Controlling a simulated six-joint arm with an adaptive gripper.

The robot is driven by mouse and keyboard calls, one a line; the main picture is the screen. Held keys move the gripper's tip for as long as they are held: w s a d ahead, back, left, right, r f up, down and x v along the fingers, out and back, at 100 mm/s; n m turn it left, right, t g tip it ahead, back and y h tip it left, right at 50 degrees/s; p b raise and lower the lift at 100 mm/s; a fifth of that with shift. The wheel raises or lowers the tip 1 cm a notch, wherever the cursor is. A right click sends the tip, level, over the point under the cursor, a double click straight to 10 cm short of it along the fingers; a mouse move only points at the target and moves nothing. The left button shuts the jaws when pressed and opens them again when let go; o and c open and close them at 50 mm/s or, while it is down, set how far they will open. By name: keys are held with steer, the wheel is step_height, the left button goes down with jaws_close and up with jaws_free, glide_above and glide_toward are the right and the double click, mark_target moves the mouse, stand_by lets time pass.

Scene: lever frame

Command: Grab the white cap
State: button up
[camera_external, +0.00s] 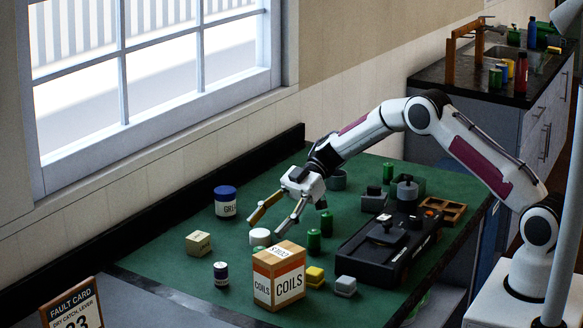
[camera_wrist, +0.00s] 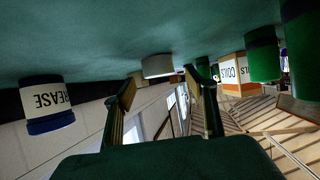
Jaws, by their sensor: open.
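The white cap (camera_external: 260,237) is a short round piece on the green table mat, in the middle of the external view. My gripper (camera_external: 266,226) is open and empty, its fingers slanting down to the left close to the cap. In the wrist view, which appears upside down, the cap (camera_wrist: 157,66) shows just beyond and between the two spread fingertips (camera_wrist: 160,82). I see no contact between fingers and cap, but the exact gap is hard to tell.
The COILS box (camera_external: 279,277) stands in front of the cap. Green cylinders (camera_external: 314,240) stand to its right, and a blue-lidded grease can (camera_external: 225,201) behind left. A tan block (camera_external: 199,243) is at left. A black lever device (camera_external: 385,250) lies at right.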

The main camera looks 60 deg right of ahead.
mark_target(262, 231)
steer(key=shift+x, duration=2)
steer(key=shift+f, duration=0.15)
steer(key=c, duration=0.9)
